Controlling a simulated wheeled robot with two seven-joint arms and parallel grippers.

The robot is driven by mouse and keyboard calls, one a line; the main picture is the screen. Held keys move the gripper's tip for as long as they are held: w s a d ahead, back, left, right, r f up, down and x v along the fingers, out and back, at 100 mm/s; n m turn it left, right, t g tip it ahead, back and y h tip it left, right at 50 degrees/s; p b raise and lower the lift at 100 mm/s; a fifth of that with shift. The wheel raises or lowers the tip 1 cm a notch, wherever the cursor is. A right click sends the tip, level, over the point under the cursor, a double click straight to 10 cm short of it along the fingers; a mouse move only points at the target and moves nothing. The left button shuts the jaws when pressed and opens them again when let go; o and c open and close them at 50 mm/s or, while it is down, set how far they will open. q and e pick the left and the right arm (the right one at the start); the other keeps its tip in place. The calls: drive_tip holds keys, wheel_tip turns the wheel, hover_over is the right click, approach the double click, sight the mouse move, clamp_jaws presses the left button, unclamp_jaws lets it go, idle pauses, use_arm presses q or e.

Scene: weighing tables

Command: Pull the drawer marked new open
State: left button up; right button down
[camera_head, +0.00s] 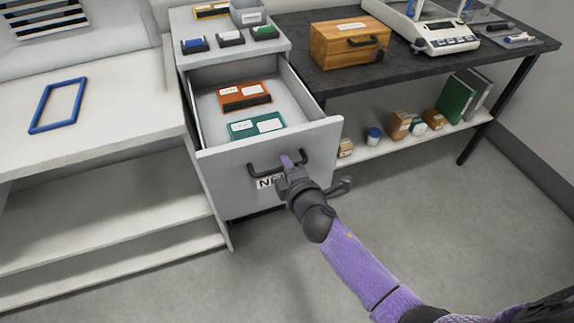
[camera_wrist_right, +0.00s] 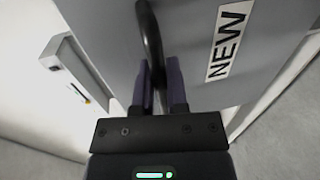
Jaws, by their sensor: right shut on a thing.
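The grey drawer marked NEW (camera_head: 228,177) stands pulled out of the grey cabinet in the head view. Its front also fills much of the right wrist view (camera_wrist_right: 195,50). An orange box (camera_head: 244,95) and a teal box (camera_head: 257,127) with white labels lie inside it. My right gripper (camera_head: 290,163) is at the drawer front, shut on the dark drawer handle (camera_head: 262,170). In the right wrist view the handle (camera_wrist_right: 150,40) runs between the two purple fingers. The gripper partly covers the NEW label (camera_wrist_right: 229,40) in the head view. My left gripper is not in view.
The cabinet top (camera_head: 229,49) holds several small boxes and a grey bin. A dark table (camera_head: 400,70) at right bears a wooden box (camera_head: 348,42) and a scale (camera_head: 433,32). A white bench (camera_head: 110,100) with a blue frame (camera_head: 58,105) stands at left. Floor before the drawer is clear.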

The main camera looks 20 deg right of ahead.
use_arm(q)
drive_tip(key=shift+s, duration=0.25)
use_arm(e)
drive_tip(key=shift+s, duration=0.1)
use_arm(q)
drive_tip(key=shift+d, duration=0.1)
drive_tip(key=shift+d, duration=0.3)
use_arm(e)
drive_tip(key=c, duration=0.7)
unclamp_jaws()
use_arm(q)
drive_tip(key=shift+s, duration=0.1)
use_arm(e)
drive_tip(key=shift+o, duration=0.2)
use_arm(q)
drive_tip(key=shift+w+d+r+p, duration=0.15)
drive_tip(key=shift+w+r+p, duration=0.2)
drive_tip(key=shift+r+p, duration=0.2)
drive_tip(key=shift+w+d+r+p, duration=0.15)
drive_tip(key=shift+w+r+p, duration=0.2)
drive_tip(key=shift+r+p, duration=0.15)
use_arm(e)
drive_tip(key=v, duration=1)
